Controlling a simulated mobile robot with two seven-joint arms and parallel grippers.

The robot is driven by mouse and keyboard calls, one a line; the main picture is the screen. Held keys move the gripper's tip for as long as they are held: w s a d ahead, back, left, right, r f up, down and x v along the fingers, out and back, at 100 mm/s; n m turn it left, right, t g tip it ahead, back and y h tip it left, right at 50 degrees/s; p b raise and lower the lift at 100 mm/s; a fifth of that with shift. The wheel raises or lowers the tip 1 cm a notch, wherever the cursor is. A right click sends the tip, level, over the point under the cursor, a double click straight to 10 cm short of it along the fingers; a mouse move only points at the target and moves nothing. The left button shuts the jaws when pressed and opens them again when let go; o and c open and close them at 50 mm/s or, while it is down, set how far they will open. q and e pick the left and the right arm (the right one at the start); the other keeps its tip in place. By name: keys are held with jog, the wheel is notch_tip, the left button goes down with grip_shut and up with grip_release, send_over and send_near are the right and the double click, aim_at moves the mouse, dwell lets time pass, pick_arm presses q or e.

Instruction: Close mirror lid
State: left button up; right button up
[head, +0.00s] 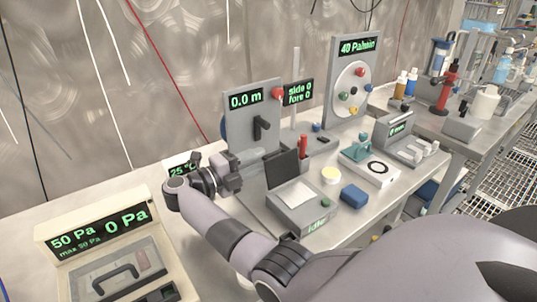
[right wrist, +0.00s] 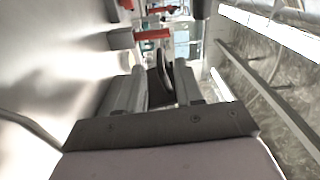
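The dark lid (head: 283,168) stands raised at the left back edge of a grey box (head: 290,212), which has a pale flat top, a green button and a display reading "idle". My right gripper (head: 236,172) is just left of the lid in the head view, with its fingers pointing towards it. In the right wrist view its two grey fingers (right wrist: 158,88) are apart, with a dark shape showing between their tips. I cannot tell whether that shape is the lid or whether the fingers touch it. My left gripper is not in view.
A grey panel with a black handle (head: 262,128) stands close behind my right gripper. A blue block (head: 354,195), a yellow-topped cup (head: 331,175) and a white device (head: 370,168) lie right of the box. A pressure box (head: 110,262) stands at front left.

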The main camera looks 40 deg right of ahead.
aim_at(267, 157)
jog(key=d, duration=0.2)
jog(key=d+p, duration=0.1)
jog(key=d, duration=0.3)
jog(key=shift+s, duration=0.35)
jog(key=shift+a, duration=0.1)
grip_shut()
